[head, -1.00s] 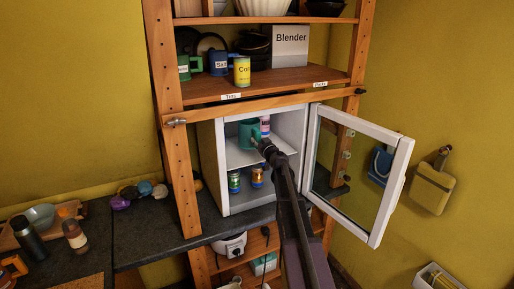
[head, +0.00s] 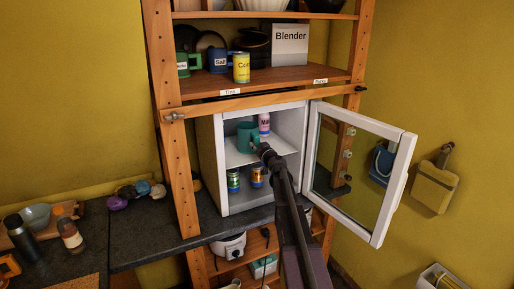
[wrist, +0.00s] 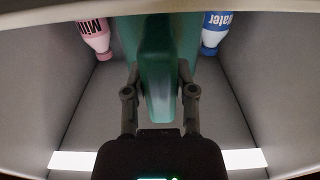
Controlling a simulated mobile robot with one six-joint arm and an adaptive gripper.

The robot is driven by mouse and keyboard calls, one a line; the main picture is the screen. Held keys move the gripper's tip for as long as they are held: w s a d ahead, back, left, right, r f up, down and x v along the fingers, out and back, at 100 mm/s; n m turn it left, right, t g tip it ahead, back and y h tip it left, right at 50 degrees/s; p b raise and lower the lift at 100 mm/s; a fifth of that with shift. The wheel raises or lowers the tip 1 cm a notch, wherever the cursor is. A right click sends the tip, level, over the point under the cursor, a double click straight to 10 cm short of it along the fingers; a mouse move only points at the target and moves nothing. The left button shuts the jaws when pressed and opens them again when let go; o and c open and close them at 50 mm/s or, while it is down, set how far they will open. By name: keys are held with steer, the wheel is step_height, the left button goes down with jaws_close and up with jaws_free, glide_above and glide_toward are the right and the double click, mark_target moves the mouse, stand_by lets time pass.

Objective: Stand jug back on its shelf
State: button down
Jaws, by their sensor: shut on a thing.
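The teal-green jug (head: 246,132) is inside the open white cabinet, above its upper inner shelf (head: 270,151). I cannot tell whether its base touches that shelf. My gripper (head: 259,148) reaches in from the front and meets the jug's near side. In the wrist view the jug (wrist: 158,35) fills the top middle. The two fingers of my gripper (wrist: 160,78) close on either side of its handle-like near part. The far side of the jug is hidden.
A pink-labelled milk bottle (wrist: 94,38) and a blue-labelled water bottle (wrist: 215,32) flank the jug. Jars (head: 233,180) stand on the cabinet floor below. The glass door (head: 358,175) hangs open at the right. The shelf above holds mugs and a blender box (head: 290,46).

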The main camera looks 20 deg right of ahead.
steer(key=shift+f, duration=0.15)
steer(key=shift+c, duration=2.2)
jaws_free()
steer(key=shift+r, duration=0.2)
steer(key=s, duration=1.2)
steer(key=shift+d+f, duration=0.15)
steer(key=shift+d, duration=0.05)
